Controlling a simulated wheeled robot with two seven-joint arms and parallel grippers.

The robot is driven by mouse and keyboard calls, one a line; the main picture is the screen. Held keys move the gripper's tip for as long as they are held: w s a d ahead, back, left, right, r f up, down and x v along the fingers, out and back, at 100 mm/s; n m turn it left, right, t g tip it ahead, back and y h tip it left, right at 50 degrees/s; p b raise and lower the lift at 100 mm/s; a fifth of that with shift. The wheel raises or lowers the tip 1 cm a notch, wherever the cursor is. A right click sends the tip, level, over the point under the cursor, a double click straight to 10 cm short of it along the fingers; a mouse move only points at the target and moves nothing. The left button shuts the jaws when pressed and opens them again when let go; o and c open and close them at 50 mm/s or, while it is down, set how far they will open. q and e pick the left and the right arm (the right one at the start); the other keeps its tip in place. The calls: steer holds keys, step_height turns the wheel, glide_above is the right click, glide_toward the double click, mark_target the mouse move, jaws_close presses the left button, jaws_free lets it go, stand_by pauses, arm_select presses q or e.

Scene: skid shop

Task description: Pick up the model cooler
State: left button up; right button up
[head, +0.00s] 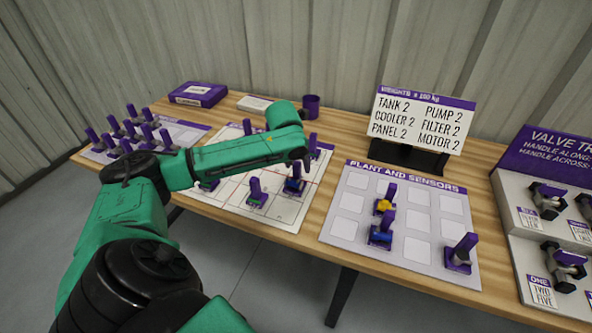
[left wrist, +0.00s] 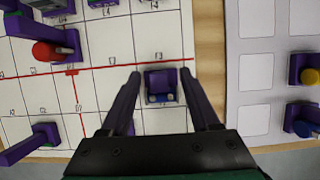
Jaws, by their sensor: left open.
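A small model with a purple upright grip and blue parts low down (head: 293,185) stands on the right part of the white grid sheet (head: 235,205). No label shows which model is the cooler; this one stands below my left gripper. In the left wrist view this model (left wrist: 160,86) lies between the two purple fingers of my open left gripper (left wrist: 160,76), with gaps on both sides. In the head view my green forearm hides most of the left gripper. My right gripper is not in view.
Other models stand on the grid sheet, on the left sheet (head: 188,134) and on the plant and sensors sheet (head: 345,228). A weights sign (head: 420,120), a purple cup (head: 311,105) and a purple box (head: 198,94) stand behind. A valve display (head: 545,165) is at right.

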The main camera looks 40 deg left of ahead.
mark_target(298, 170)
arm_select(q)
steer(key=shift+x, duration=1.85)
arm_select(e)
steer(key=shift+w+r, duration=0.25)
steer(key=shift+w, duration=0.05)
arm_select(q)
jaws_close()
steer(key=shift+a, duration=0.1)
